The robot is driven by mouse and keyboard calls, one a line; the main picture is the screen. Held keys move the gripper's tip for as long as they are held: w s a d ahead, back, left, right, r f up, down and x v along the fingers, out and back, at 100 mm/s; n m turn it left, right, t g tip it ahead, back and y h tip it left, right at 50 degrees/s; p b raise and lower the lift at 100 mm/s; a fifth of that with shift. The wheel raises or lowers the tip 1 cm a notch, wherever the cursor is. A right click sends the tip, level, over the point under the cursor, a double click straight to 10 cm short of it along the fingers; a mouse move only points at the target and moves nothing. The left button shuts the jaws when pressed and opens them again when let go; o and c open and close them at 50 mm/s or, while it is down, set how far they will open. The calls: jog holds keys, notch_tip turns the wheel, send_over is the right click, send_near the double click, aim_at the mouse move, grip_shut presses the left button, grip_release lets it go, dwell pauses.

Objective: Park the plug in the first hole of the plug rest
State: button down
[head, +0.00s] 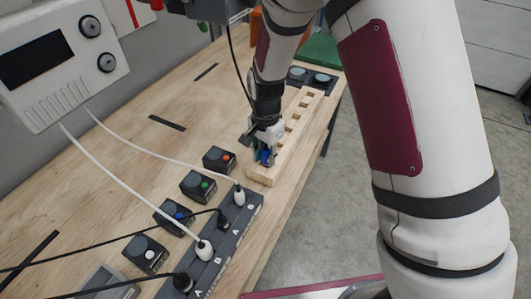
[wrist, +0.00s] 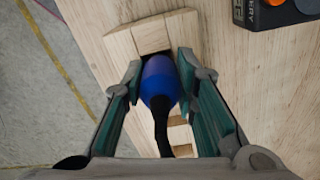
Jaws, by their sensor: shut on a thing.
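A blue plug (wrist: 160,84) with a black cable is between the fingers of my gripper (wrist: 159,68) in the wrist view. My gripper is shut on it. In the head view my gripper (head: 264,154) is at the near end of the plug rest, and a bit of the blue plug (head: 265,158) shows. The plug rest (head: 263,176) is a pale wooden bar with a row of square holes. In the wrist view the plug is over the rest's end part (wrist: 150,34). Its tip is hidden, so I cannot tell how far it is in the hole.
A grey power strip (head: 225,240) with white and black plugs lies on the wooden table (head: 110,180) at near left. Several small dark boxes with coloured buttons (head: 219,159) stand beside it. A grey instrument (head: 55,60) is at upper left. The table's right edge is close to the rest.

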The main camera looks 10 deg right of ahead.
jog(key=shift+f, duration=0.1)
jog(key=c, duration=1.2)
grip_release()
notch_tip(320, 180, up, 11)
jog(key=shift+r, duration=0.15)
jog(key=s+d+r+n+t, duration=0.1)
jog(key=s+d+r, duration=0.15)
jog(key=r, duration=0.25)
jog(key=s+d+r+n+t+y, duration=0.1)
jog(key=s+d+r+n, duration=0.15)
jog(key=r, duration=0.25)
jog(key=s+d+r+n+t, duration=0.1)
jog(key=s+d+r, duration=0.1)
jog(key=s+r, duration=0.25)
jog(key=s+d+r+n+t, duration=0.1)
jog(key=s+d+r+n, duration=0.1)
jog(key=s, duration=0.4)
jog(key=s+d+r+n+t+h, duration=0.1)
jog(key=s+d+r+n, duration=0.2)
jog(key=s, duration=0.4)
jog(key=shift+d+r+t, duration=0.25)
jog(key=shift+d+t, duration=0.05)
jog(key=shift+d, duration=0.25)
